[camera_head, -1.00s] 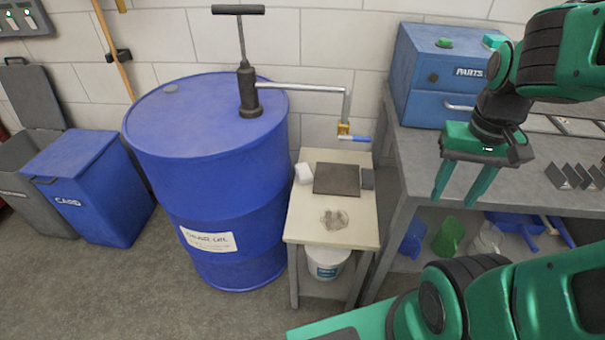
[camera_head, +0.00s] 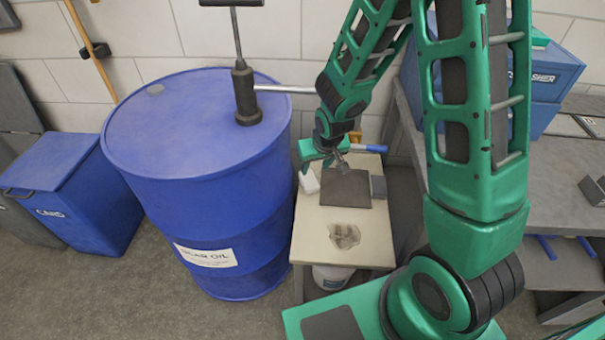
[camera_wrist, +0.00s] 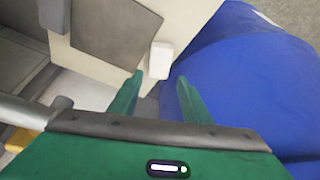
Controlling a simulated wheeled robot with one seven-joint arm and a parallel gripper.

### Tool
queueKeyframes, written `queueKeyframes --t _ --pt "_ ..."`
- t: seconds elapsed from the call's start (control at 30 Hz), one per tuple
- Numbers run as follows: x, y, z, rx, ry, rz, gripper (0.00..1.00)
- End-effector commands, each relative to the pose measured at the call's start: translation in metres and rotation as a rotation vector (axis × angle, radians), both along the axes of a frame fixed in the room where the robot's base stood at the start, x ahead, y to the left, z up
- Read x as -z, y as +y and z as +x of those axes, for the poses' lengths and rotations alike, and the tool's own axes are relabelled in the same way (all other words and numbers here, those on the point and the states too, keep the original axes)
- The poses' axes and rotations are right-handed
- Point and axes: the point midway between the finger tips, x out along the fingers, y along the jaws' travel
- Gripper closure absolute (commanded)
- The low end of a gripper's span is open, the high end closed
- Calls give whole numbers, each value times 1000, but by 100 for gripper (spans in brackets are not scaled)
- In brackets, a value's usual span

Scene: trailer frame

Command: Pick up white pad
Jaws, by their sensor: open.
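The white pad (camera_head: 309,182) is a small white block at the left edge of the small cream-topped table (camera_head: 315,225). It shows clearly in the wrist view (camera_wrist: 160,60), close to the table's edge by the blue drum. My gripper (camera_wrist: 160,85) is open, with its two green fingers apart. Nothing is between the fingers. In the head view my gripper is over the back of the table, and its fingertips are mostly hidden there.
A dark square plate (camera_head: 345,188) lies beside the pad, with a grey block (camera_head: 378,187) to its right. The blue drum (camera_head: 190,150) with a hand pump (camera_head: 243,85) stands close on the left. A workbench (camera_head: 560,160) stands right.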

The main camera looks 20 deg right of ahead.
Motion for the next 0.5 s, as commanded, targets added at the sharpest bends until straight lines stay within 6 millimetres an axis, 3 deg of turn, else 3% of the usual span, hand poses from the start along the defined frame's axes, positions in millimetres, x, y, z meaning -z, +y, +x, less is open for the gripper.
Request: queueKeyframes --t 0.5 --pt "52 7 20 -10 -1 1 56"
